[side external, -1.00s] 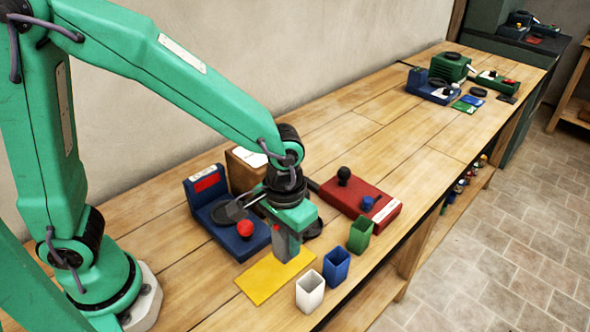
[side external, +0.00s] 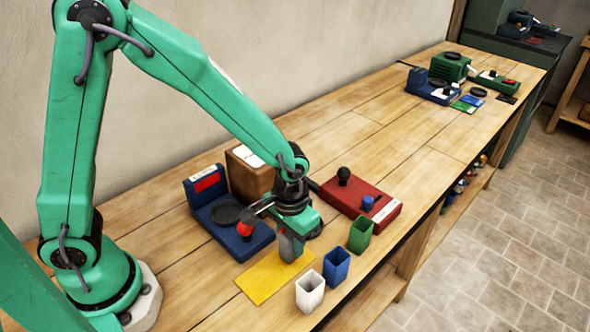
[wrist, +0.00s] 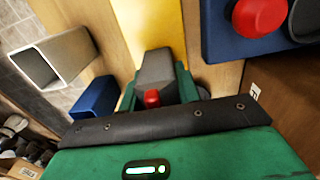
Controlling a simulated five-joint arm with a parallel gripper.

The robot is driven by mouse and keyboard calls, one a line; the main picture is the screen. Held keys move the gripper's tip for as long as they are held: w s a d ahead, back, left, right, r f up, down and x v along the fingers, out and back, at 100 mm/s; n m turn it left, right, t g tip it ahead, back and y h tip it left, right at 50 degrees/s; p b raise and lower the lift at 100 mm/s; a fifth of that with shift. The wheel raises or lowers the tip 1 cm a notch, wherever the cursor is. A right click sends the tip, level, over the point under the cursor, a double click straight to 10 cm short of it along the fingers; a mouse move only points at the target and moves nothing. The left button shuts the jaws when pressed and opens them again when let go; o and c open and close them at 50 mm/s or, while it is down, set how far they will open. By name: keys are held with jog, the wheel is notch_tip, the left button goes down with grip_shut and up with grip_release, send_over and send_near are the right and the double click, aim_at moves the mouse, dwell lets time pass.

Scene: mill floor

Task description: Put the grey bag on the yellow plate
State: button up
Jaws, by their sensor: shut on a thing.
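The grey bag (side external: 290,246) is a small block-like thing held upright under my gripper (side external: 291,232). In the wrist view the grey bag (wrist: 156,70) sits between the green jaws of my gripper (wrist: 156,88), with a small red piece at its near end. My gripper is shut on it. The flat yellow plate (side external: 262,282) lies on the bench, and it also shows in the wrist view (wrist: 148,20). The bag's lower end is over or at the plate's far right part. I cannot tell whether it touches the plate.
A white bin (side external: 310,293), a blue bin (side external: 336,265) and a green bin (side external: 360,235) stand right of the plate. A blue device (side external: 247,241) with a red knob is close on the left. A red box (side external: 350,206) and a wooden block (side external: 245,178) stand behind.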

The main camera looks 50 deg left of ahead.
jog(key=shift+f, duration=0.3)
jog(key=shift+f, duration=0.15)
jog(key=o, duration=1)
jog(key=shift+r, duration=0.2)
notch_tip(320, 180, up, 12)
dwell(0.6)
